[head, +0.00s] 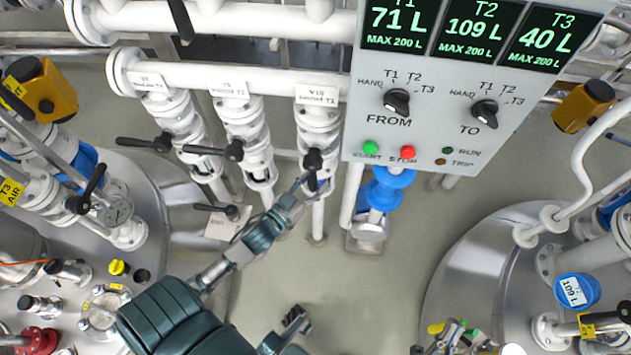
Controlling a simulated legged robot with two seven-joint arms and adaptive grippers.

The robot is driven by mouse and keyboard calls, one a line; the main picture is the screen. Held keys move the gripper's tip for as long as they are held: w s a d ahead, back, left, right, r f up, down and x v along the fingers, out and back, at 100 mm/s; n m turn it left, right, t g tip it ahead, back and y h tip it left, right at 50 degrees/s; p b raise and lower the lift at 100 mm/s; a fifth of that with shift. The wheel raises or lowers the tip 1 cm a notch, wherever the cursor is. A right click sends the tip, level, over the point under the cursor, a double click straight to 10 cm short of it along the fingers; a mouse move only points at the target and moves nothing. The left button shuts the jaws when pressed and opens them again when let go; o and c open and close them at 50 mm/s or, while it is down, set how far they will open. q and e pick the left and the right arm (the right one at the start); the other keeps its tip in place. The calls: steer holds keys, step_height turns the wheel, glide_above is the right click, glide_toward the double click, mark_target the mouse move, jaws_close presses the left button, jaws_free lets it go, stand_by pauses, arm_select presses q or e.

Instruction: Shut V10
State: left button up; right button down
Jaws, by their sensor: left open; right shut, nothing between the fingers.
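On the right one, the black handle (313,160) points down along the pipe. The levers of the middle valve (234,150) and left valve (163,143) point left. My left gripper (301,187) is open, its fingertips at the lower end of the right valve's handle. I cannot tell whether they touch it. My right gripper (295,319) is shut and empty, low in the picture, apart from the valves.
The control panel (372,125) to the right shows T1 71 L, T2 109 L and T3 40 L. A blue fitting (386,190) is below it. Steel tanks stand left (160,250) and right (470,255). Another black lever (216,209) sits lower left.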

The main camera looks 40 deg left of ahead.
arm_select(q)
steer(key=shift+w+a, duration=0.1)
steer(key=shift+a, duration=0.05)
jaws_close()
steer(key=shift+r, duration=0.1)
